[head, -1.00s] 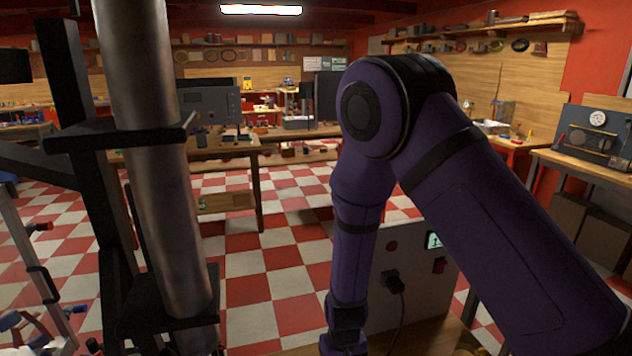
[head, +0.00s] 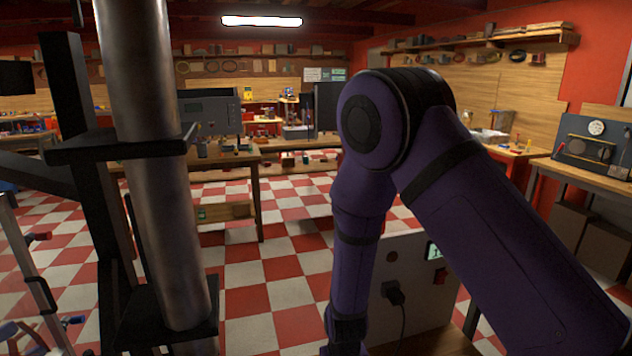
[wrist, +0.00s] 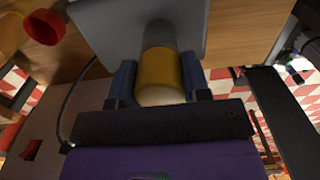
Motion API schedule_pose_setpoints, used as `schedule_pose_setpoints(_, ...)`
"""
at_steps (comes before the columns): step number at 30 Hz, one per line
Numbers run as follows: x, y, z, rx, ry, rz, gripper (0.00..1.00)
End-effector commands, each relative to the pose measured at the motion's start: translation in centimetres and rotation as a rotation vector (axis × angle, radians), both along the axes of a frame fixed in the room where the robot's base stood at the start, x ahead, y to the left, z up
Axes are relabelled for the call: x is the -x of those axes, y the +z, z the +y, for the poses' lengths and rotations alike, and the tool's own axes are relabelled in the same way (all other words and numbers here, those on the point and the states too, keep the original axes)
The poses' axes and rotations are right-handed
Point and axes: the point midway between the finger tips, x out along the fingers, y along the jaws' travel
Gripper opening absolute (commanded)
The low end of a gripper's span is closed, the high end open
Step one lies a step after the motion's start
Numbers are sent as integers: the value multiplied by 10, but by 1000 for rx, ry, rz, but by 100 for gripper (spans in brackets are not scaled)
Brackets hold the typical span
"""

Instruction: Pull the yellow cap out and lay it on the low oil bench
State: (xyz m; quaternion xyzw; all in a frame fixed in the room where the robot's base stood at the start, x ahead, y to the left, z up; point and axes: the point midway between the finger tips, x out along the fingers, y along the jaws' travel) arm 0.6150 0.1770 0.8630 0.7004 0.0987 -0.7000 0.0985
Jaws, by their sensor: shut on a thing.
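The yellow cap (wrist: 163,70) shows in the wrist view as a short cylinder with a pale end facing the camera. My gripper (wrist: 158,76) has one blue finger on each side of it and is shut on it. Behind the cap, in line with it, is a grey cylinder (wrist: 160,35) by a grey plate (wrist: 105,18). I cannot tell whether the cap is still joined to that cylinder. In the head view my purple arm reaches down and my gripper and the cap are out of sight. I cannot identify the low oil bench for certain.
A red cup-like thing (wrist: 42,27) is near the wrist view's upper left, over a wooden surface (wrist: 235,35). In the head view a pale box (head: 415,290) with a plug and cable stands behind my arm. A large metal tube (head: 160,200) in a black frame is at left.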

Motion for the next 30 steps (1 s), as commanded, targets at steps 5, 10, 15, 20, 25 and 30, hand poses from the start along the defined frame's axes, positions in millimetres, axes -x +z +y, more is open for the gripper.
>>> schedule_pose_setpoints(5, 0, -1, 0, 0, 0, 1, 0)
schedule_pose_setpoints(10, 1, -1, 0, 0, 0, 1, 41)
schedule_pose_setpoints(15, 1, -1, 0, 1, 0, 2, 10)
schedule_pose_setpoints(20, 1, 0, 0, 0, 0, 1, 9)
schedule_pose_setpoints(25, 0, 3, 0, 0, 1, 1, 9)
schedule_pose_setpoints(30, 0, 5, 0, 0, 1, 0, 9)
